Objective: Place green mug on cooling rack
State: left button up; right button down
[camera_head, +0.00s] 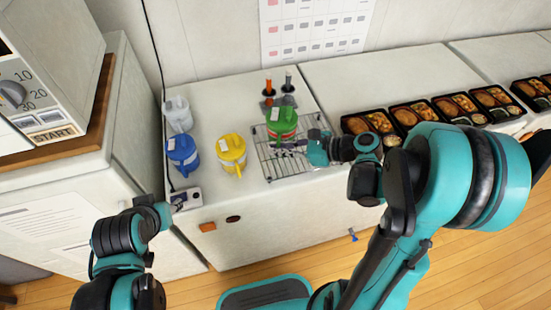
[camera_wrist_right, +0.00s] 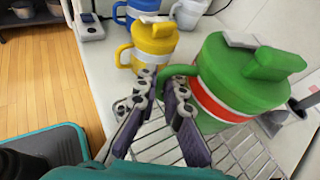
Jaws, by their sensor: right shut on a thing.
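The green mug (camera_head: 284,121), with a green lid and a red and white band, is upright over the cooling rack (camera_head: 263,168). It also shows large in the right wrist view (camera_wrist_right: 235,78), above the rack's wires (camera_wrist_right: 240,155). Whether its base touches the wires is hard to tell. My right gripper (camera_head: 292,146) reaches in from the right, in front of the mug. In the right wrist view its fingers (camera_wrist_right: 164,84) are shut on the mug's handle (camera_wrist_right: 172,70), at the mug's left side. My left gripper (camera_head: 158,212) is low on the left, away from the mug; its fingers are unclear.
A yellow mug (camera_head: 232,152), a blue mug (camera_head: 183,153) and a white mug (camera_head: 178,114) stand left of the rack. Two bottles, orange-topped (camera_head: 268,88) and dark-topped (camera_head: 288,84), stand behind the green mug. Several bento trays (camera_head: 369,124) line the counter at the right.

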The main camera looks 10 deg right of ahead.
jog(key=shift+w+a+f, duration=0.35)
jog(key=shift+a+f, duration=0.05)
notch_tip(320, 180, down, 4)
jog(key=shift+r+b, duration=0.1)
jog(key=shift+b, duration=1.1)
jog(key=c, duration=2.1)
grip_release()
jog(key=o, duration=0.5)
jog(key=shift+c, duration=0.2)
